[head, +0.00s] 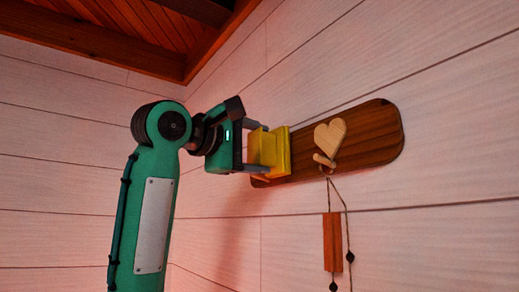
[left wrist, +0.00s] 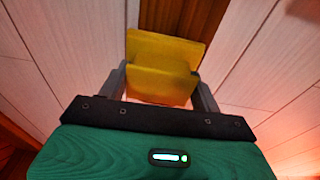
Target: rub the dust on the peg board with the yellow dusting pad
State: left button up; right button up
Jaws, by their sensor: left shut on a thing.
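The peg board (head: 372,140) is a dark brown wooden plank with rounded ends, fixed on the white plank wall. Part of it shows beyond the pad in the left wrist view (left wrist: 172,16). My left gripper (head: 257,154) is shut on the yellow dusting pad (head: 283,150). The pad is at the left part of the board; whether it touches the board I cannot tell. In the left wrist view the pad (left wrist: 160,68) sits between the two fingers. I see no dust clearly; the pad hides part of the board. My right gripper is not in view.
A pale wooden heart (head: 330,136) is on the board above a peg (head: 324,160). A cord with a reddish wooden block (head: 332,242) and dark beads hangs from the peg. A wooden ceiling (head: 120,35) is at the top left.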

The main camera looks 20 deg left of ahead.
pick_arm(q)
jog(key=shift+a+b+v, duration=0.15)
jog(key=shift+b+v, duration=0.35)
jog(key=shift+v, duration=0.85)
jog(key=shift+a+b+v, duration=0.2)
jog(key=shift+b+v, duration=0.25)
jog(key=shift+v, duration=0.9)
jog(key=shift+w+r, duration=0.15)
jog(key=shift+w, duration=0.05)
jog(key=b+v, duration=0.1)
jog(key=v, duration=0.2)
jog(key=shift+w+a, duration=0.1)
jog(key=shift+a, duration=0.1)
jog(key=shift+w, duration=0.1)
